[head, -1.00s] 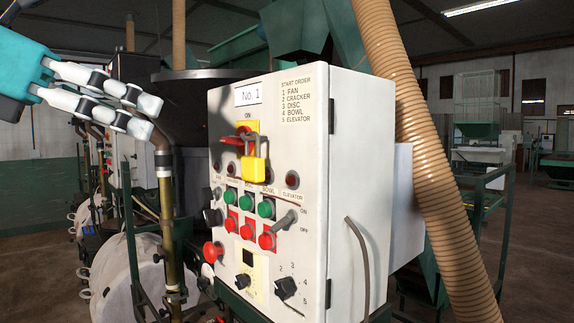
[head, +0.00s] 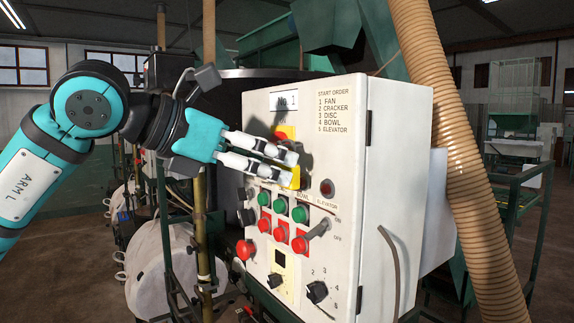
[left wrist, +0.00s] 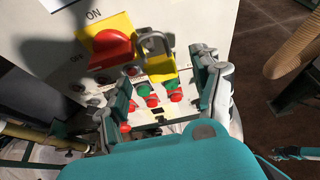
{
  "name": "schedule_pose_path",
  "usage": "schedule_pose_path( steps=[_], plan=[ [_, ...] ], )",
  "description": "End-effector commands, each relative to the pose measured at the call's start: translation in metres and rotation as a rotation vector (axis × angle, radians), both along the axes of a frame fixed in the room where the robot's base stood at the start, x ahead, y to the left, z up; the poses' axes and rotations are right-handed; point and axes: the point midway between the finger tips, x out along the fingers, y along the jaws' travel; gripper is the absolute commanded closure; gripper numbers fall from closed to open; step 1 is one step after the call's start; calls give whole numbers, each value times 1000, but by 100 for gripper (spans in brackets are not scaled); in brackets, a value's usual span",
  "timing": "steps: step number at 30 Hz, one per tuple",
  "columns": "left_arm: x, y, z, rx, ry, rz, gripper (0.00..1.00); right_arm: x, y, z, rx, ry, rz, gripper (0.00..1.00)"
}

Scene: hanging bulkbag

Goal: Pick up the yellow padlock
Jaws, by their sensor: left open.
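The yellow padlock (left wrist: 161,68) hangs by its grey shackle from the red rotary switch (left wrist: 108,48) on its yellow plate, on the front of the white control box (head: 392,150). In the head view my left gripper (head: 287,167) is at the box front, its fingers pointing right and covering most of the padlock (head: 296,178) and the switch. In the left wrist view my left gripper (left wrist: 163,73) is open, with one finger on each side of the padlock's lower body. I cannot tell whether either finger touches it.
Green and red buttons (head: 281,204) sit just below the padlock, with a grey lever (head: 319,228) to their right and black knobs lower down. A ribbed tan hose (head: 440,130) runs beside the box. A brown pipe (head: 163,210) stands left of it.

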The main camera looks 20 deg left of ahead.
Motion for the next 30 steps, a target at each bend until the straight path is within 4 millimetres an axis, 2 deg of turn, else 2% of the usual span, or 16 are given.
schedule_pose_path(
  steps=[1,6,15,27,29,30],
  plan=[
    [7,-6,3,3,4,-1,35,0,-1,11,-1,1,0,60],
    [22,-17,-7,1,2,-2,35,-3,0,16,-1,4,0,60],
    [25,-19,-11,0,0,-1,36,-6,1,15,0,8,1,60],
    [25,-19,-10,0,0,-1,88,-8,7,15,7,12,3,60],
    [25,-19,-10,0,0,-1,96,-8,7,15,7,12,3,60],
    [25,-19,-10,-1,-1,-1,96,-8,7,15,7,12,3,60]
  ],
)
